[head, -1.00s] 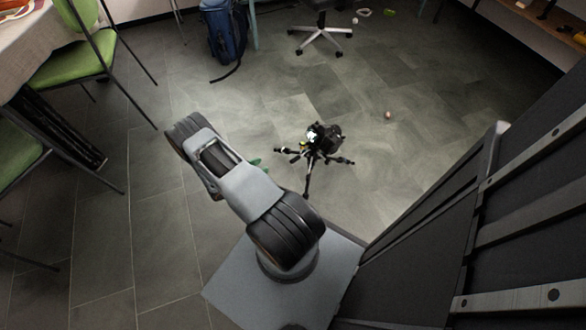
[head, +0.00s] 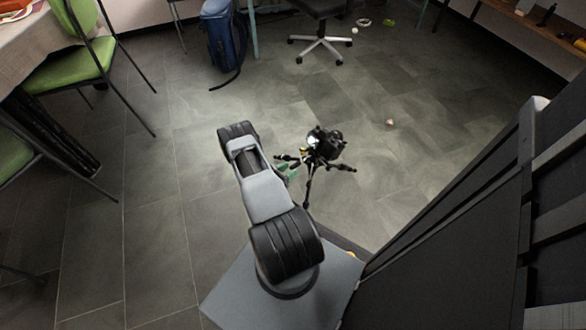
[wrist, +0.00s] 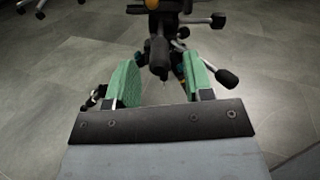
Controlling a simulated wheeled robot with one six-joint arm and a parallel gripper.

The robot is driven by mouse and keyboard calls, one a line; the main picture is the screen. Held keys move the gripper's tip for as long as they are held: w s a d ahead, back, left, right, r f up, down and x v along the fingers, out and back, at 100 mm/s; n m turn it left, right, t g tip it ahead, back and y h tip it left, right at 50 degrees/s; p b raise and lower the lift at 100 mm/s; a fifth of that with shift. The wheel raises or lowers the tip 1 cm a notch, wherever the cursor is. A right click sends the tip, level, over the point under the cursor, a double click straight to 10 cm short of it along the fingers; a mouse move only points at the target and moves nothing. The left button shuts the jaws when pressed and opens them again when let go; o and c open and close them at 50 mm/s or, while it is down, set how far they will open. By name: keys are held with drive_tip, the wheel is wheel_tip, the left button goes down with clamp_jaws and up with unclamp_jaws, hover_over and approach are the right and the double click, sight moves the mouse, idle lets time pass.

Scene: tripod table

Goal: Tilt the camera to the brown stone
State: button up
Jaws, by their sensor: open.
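The black camera (head: 325,144) sits on top of a small black tripod (head: 308,185) standing on the floor. The brown stone (head: 391,122) lies on the floor to the right of the tripod and a little farther back; it is out of the wrist view. My gripper (wrist: 163,86) has green fingers and is open. In the wrist view, dark tripod parts (wrist: 160,55) show between and beyond the fingers; I cannot tell whether they touch. In the head view, my arm partly hides the gripper beside the tripod's left side.
A green chair (head: 75,62) and a table (head: 30,45) stand at the left. A blue backpack (head: 222,45) and an office chair (head: 320,40) are at the back. A shelf (head: 545,25) is at the back right. The floor around the stone is clear.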

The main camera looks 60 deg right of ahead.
drive_tip(key=shift+x, duration=1.3)
drive_tip(key=shift+c, duration=0.3)
clamp_jaws()
